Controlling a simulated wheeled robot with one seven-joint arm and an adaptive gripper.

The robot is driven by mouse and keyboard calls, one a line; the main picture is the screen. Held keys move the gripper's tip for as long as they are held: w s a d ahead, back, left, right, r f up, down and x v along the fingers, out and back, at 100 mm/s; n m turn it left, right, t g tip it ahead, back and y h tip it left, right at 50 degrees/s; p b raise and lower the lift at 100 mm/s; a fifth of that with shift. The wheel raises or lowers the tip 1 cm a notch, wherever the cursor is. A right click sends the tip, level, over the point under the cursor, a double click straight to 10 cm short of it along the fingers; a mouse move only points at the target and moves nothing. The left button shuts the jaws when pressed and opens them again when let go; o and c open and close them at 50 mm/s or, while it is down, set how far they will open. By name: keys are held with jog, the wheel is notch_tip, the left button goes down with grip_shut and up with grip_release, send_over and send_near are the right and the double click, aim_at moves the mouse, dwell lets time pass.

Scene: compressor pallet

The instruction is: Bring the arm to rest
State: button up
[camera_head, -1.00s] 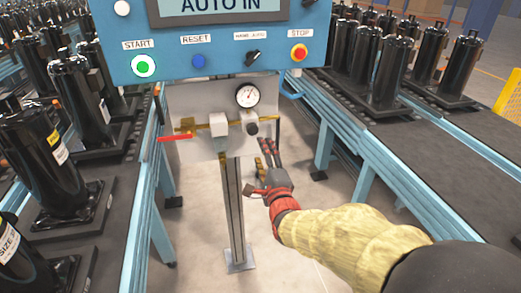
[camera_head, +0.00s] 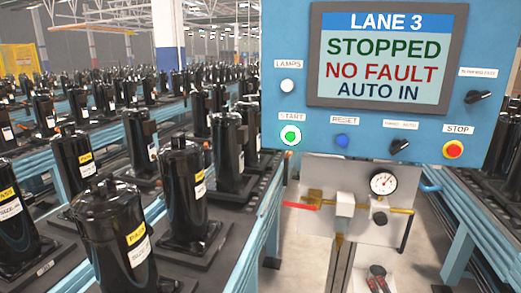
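Below the panel are a pressure gauge (camera_head: 383,183), brass piping and a red lever (camera_head: 300,206). Black compressors (camera_head: 183,190) on pallets fill the conveyors at left. Another conveyor rail (camera_head: 490,232) runs at right. Some floor (camera_head: 305,262) shows beside the post.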

jog(key=s+a+r+n+g+y+p, duration=0.1)
jog(key=s+a+r+n+g, duration=0.15)
jog(key=s+a+n, duration=0.35)
jog(key=s+a+r+n+g+y, duration=0.1)
jog(key=s+a+n+g, duration=0.2)
jog(key=s, duration=0.5)
jog(key=s+a+r+n+g+y+p, duration=0.1)
jog(key=s+a+r+n+g, duration=0.15)
jog(key=s+n, duration=0.4)
jog(key=s+a+r+t, duration=0.1)
jog(key=a+r+t, duration=0.1)
jog(key=r, duration=0.4)
jog(key=shift+s+a+r+y+p, duration=0.3)
jog(key=shift+a+p, duration=0.1)
jog(key=shift+a, duration=0.35)
